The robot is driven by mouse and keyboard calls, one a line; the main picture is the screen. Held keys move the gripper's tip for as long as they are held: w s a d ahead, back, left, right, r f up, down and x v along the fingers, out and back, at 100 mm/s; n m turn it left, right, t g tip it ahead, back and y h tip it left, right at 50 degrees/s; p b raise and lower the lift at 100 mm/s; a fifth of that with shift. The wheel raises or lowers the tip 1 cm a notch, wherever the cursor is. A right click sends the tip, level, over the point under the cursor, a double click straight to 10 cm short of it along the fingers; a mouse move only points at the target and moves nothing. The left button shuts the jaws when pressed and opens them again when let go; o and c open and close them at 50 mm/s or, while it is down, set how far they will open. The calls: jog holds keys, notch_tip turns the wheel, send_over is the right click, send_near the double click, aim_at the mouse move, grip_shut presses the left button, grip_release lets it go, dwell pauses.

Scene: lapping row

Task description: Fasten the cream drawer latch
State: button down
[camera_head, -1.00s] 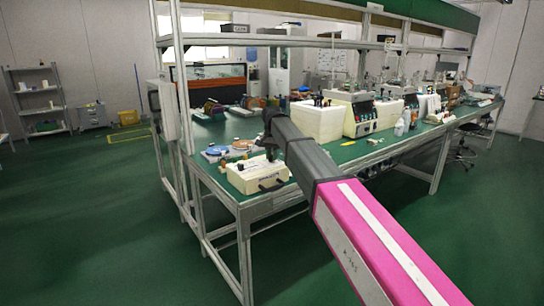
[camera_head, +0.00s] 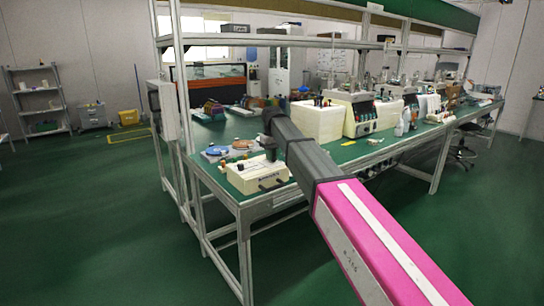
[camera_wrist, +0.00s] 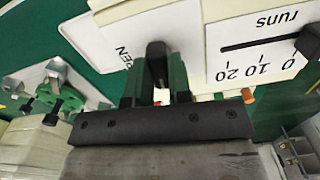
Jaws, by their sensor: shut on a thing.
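The cream box (camera_head: 255,180) stands on the near left end of the green bench in the head view, with dark handles on its front. My gripper (camera_head: 270,158) points down at its top. In the wrist view the cream panel (camera_wrist: 190,25) carries upside-down lettering, partly hidden, that reads "PEN". A black latch lever (camera_wrist: 156,52) stands beside the lettering. My gripper (camera_wrist: 157,72) has its two dark green fingers on either side of the lever and is shut on it. The lever's lower part is hidden between the fingers.
In the wrist view a "runs" scale (camera_wrist: 265,45) with a black knob (camera_wrist: 309,42) lies right of the fingers, and green-and-metal fittings (camera_wrist: 55,88) lie left. In the head view blue discs (camera_head: 215,151) lie behind the box, and a white block (camera_head: 316,121) stands farther right.

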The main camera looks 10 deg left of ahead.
jog(key=shift+n, duration=0.6)
jog(key=c, duration=1)
grip_release()
jog(key=shift+c, duration=0.2)
notch_tip(320, 180, up, 11)
jog(key=shift+f, duration=0.1)
